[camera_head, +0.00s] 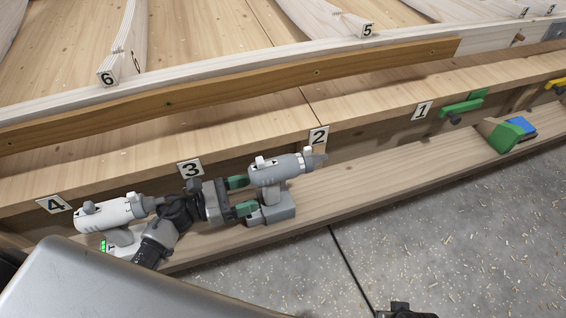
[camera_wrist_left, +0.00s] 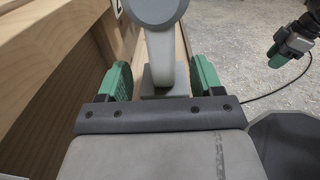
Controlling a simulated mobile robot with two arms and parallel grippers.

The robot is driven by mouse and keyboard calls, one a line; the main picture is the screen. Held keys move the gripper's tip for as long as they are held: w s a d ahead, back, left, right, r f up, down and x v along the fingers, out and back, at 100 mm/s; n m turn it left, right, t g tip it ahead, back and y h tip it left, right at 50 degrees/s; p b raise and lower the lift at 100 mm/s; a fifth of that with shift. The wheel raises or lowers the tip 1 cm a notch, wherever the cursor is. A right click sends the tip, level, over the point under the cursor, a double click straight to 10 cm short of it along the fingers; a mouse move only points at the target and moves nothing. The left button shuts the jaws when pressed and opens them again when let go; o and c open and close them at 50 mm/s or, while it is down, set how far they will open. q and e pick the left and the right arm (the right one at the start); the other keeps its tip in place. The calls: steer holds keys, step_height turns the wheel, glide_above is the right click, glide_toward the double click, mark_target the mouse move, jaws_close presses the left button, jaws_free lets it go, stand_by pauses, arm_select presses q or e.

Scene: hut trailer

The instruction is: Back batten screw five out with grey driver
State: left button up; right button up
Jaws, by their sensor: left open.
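The grey driver (camera_head: 272,178) stands upright on its base on the lower plank, below the number 2 label. My left gripper (camera_head: 240,196) is open, with its green fingers by the driver's handle. In the left wrist view the grey handle (camera_wrist_left: 160,62) lies between the two open fingers (camera_wrist_left: 160,82), with gaps showing on both sides. A brown batten (camera_head: 240,88) runs along the bench, with small dark screw spots on it. I cannot tell which is screw five. My right gripper (camera_wrist_left: 288,48) shows at the wrist view's upper right; its opening is unclear.
A white driver (camera_head: 110,214) stands at the left of the plank, close to my left arm. Number labels mark the bench edge, and a 5 label (camera_head: 367,30) sits on a pale rib. Green clamps (camera_head: 462,106) and a green-and-blue item (camera_head: 510,132) are at the right.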

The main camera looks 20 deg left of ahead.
mark_target(276, 185)
arm_select(q)
steer(key=shift+w, duration=0.15)
steer(key=shift+w+d, duration=0.2)
steer(key=x, duration=0.7)
steer(key=shift+s+d+p, duration=0.2)
steer(key=shift+s+p, duration=0.05)
steer(key=shift+p, duration=0.05)
arm_select(e)
steer(key=shift+s+x, duration=0.25)
steer(key=shift+x, duration=0.75)
arm_select(q)
steer(key=shift+c, duration=0.2)
arm_select(e)
steer(key=shift+f, duration=0.1)
arm_select(q)
jaws_close()
